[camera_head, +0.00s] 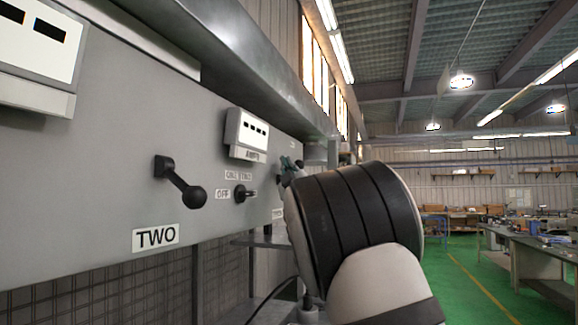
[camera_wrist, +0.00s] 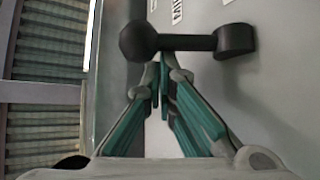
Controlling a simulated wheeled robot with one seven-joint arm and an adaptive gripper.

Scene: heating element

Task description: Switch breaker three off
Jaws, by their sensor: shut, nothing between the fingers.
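In the wrist view, a black breaker lever lies across the top of the picture, with its ball end (camera_wrist: 138,41) at the left and its mount (camera_wrist: 236,40) on the grey panel at the right. My gripper (camera_wrist: 162,66) is shut and empty, its fingertips right at the lever's shaft; I cannot tell whether they touch it. That breaker's lever is not clear there.
The grey panel (camera_head: 100,150) runs along the left. It carries a lever (camera_head: 182,186) above the label TWO (camera_head: 155,237), a small switch (camera_head: 244,193) beside OFF, and white meters (camera_head: 247,133). A metal ledge (camera_head: 240,55) overhangs it.

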